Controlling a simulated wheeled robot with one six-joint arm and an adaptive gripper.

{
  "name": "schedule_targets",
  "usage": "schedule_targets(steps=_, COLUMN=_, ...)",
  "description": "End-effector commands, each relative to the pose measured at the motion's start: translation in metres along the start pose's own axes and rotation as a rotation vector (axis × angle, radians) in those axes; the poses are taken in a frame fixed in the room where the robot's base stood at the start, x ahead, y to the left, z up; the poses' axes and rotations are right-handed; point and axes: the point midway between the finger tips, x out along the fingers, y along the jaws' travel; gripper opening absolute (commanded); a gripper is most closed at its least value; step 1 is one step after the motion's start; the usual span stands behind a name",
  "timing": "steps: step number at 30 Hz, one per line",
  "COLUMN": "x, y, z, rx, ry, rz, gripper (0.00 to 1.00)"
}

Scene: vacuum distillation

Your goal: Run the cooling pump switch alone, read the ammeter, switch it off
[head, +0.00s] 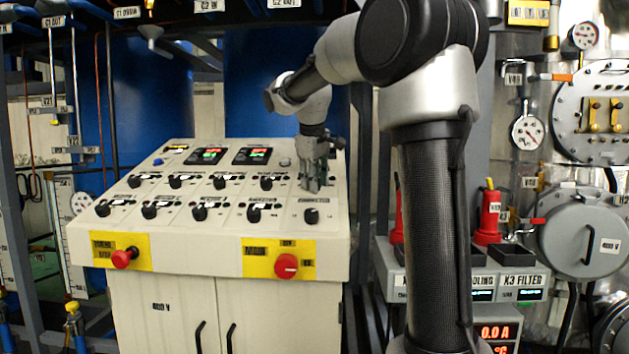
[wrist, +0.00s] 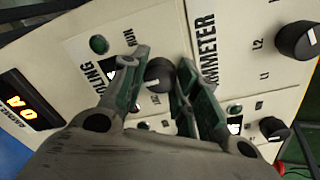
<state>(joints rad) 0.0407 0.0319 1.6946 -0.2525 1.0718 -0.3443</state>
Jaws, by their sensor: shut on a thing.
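The cooling switch is a black knob (wrist: 160,74) beside a label ending in "OLING", with a RUN mark next to it, in the wrist view. My gripper (wrist: 164,64) has its two green-padded fingers on either side of this knob and is shut on it. In the head view my gripper (head: 313,181) points down onto the right part of the sloped panel and hides the knob. The ammeter selector (wrist: 297,40), a black knob with L1 and L2 marks, is to the right; it also shows in the head view (head: 311,216). A lit display (wrist: 22,100) seems to read 0 A.
The cream panel (head: 215,228) carries several other black knobs. A red emergency button (head: 124,258) and a red main switch (head: 286,266) sit on its front. Pipes and a vessel stand at the right.

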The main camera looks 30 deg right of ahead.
Motion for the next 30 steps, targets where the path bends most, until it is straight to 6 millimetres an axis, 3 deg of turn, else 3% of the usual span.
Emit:
schedule_targets(steps=3, x=-0.001, y=0.000, z=0.000, rx=0.001, ry=0.002, rz=0.001, gripper=0.07)
schedule_targets(steps=4, x=-0.001, y=0.000, z=0.000, rx=0.001, ry=0.002, rz=0.001, gripper=0.34)
schedule_targets(steps=7, x=0.000, y=0.000, z=0.000, rx=0.001, ry=0.001, rz=0.001, gripper=0.52)
schedule_targets(steps=16, x=-0.001, y=0.000, z=0.000, rx=0.001, ry=0.001, rz=0.000, gripper=0.53)
schedule_targets(steps=20, x=-0.009, y=0.000, z=-0.001, rx=0.001, ry=0.002, rz=0.001, gripper=0.53)
schedule_targets(steps=30, x=-0.081, y=0.000, z=-0.001, rx=0.001, ry=0.006, rz=0.002, gripper=0.53)
